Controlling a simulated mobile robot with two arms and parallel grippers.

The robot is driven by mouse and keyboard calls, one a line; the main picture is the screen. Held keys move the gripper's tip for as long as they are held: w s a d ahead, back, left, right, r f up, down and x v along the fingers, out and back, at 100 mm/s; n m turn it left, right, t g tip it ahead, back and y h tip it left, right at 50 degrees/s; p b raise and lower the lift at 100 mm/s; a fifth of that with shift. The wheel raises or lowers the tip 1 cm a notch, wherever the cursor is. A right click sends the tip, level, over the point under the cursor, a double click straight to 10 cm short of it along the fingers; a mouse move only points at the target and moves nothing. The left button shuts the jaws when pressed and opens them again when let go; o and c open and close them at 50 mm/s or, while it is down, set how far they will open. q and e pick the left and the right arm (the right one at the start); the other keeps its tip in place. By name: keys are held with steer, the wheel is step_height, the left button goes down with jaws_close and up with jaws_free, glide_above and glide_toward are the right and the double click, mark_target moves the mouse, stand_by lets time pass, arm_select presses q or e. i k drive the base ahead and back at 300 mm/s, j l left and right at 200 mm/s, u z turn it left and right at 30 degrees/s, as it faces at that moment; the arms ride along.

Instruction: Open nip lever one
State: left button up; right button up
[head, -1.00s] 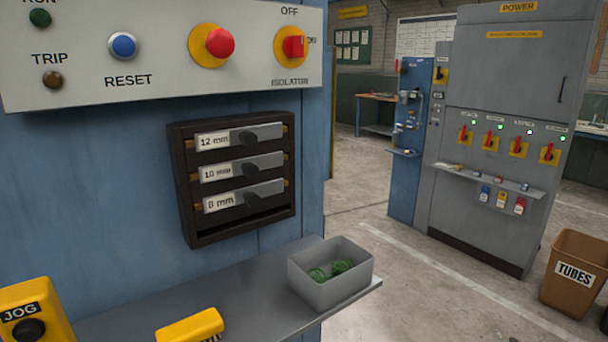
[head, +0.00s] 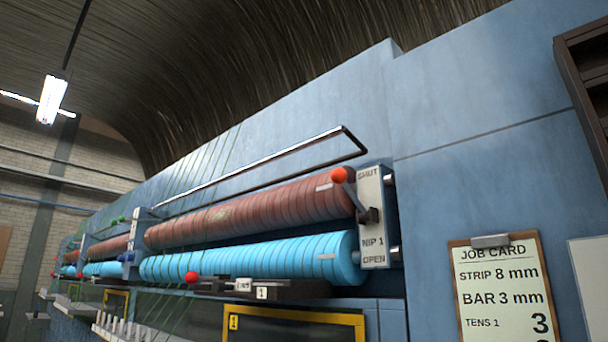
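Nip lever one (head: 349,187) has a red ball knob and a dark pivot on a white plate (head: 372,220) marked SHUT at the top, NIP 1 in the middle and OPEN at the bottom. Its knob is up, beside the SHUT mark. A reddish-brown roller (head: 250,212) lies above a bright blue roller (head: 250,257), both left of the plate. They look close together; I cannot tell if they touch. Neither gripper is in view.
A bent metal bar (head: 270,160) runs above the rollers. A red knob (head: 192,277) sits below them, near a yellow-framed window (head: 290,325) marked 1. A job card (head: 502,285) hangs on the blue panel at right. More rollers continue at far left.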

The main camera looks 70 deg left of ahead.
mark_target(339, 176)
steer(key=u, duration=2.05)
